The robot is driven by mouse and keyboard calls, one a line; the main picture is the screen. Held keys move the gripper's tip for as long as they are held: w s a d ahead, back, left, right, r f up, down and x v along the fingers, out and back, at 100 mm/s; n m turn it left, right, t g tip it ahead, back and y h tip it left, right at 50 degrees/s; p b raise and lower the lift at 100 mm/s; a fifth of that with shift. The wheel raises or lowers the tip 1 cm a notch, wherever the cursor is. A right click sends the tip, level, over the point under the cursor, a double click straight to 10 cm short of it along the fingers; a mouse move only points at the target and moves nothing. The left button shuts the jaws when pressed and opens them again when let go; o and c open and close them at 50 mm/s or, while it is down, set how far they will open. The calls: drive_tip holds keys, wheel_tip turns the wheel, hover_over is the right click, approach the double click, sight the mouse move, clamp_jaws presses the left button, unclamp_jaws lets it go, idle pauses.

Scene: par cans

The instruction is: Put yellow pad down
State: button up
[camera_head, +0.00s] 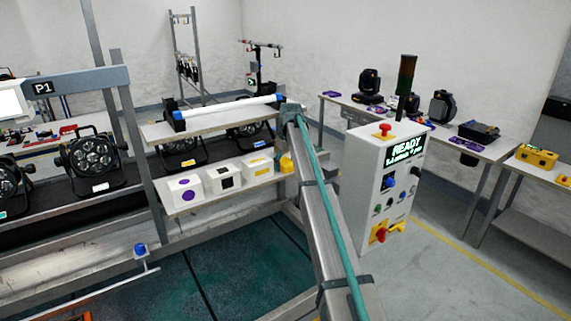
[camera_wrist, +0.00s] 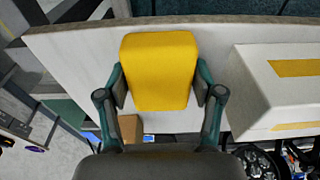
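The yellow pad (camera_wrist: 159,68) is between the two fingers of my gripper (camera_wrist: 160,86) in the wrist view, with the fingers against its sides. The pad also shows in the head view (camera_head: 286,163) at the right end of a pale shelf (camera_head: 218,197). In the wrist view the pad is over the bare shelf surface (camera_wrist: 75,48); I cannot tell whether it touches it. A white box with yellow marks (camera_wrist: 262,92) stands to its right, with a gap between. My arm hides the gripper in the head view.
White boxes with a purple dot (camera_head: 186,188) and a black square (camera_head: 223,178) stand in the row with the yellow-marked box (camera_head: 257,168). A white control cabinet (camera_head: 385,190) reading READY stands right of my arm. Lamps (camera_head: 92,160) sit on the dark conveyor behind.

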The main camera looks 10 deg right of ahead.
sight(288, 163)
drive_tip(key=shift+o, duration=1.2)
drive_tip(key=shift+r, duration=0.1)
wheel_tip(288, 163, up, 12)
drive_tip(key=s+b, duration=0.1)
drive_tip(key=b, duration=0.2)
drive_tip(key=shift+s+d+b, duration=0.3)
drive_tip(key=shift+d+b, duration=0.05)
drive_tip(key=shift+d, duration=0.05)
